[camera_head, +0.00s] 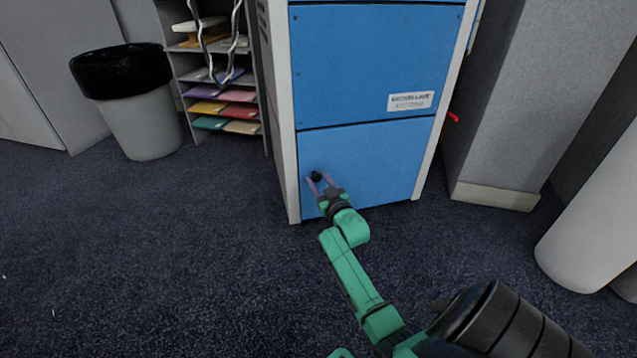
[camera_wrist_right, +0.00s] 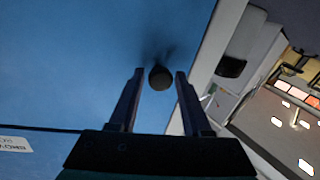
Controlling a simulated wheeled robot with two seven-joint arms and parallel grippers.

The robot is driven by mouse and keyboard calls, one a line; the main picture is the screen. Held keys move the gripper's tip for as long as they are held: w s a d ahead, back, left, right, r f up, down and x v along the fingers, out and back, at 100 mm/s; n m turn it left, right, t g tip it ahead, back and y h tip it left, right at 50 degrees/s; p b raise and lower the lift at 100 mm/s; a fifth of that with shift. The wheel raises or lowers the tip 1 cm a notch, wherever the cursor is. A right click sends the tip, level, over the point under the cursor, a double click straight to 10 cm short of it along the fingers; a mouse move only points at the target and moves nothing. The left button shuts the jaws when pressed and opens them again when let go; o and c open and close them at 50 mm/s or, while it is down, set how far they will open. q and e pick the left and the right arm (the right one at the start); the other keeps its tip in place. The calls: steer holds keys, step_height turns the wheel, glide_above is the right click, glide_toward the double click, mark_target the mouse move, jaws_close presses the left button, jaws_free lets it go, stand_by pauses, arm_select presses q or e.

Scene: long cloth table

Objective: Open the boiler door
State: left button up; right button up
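The boiler is a tall blue cabinet with pale side edges. Its lower door (camera_head: 365,158) is a flat blue panel that looks shut, with a small round black knob (camera_head: 316,176) near its left edge. My right gripper (camera_head: 319,180) is at the knob, its two fingers spread. In the right wrist view the knob (camera_wrist_right: 160,77) sits between the tips of the open right gripper (camera_wrist_right: 160,74), with a narrow gap on either side. I cannot tell whether a finger touches it. My left gripper is not in view.
A grey bin with a black bag (camera_head: 145,120) and a shelf of coloured papers (camera_head: 225,100) stand left of the boiler. A grey partition (camera_head: 530,100) and a white cylinder (camera_head: 590,240) are on the right. The dark carpet (camera_head: 180,260) at front left is clear.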

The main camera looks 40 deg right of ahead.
jaws_close()
stand_by(1.2)
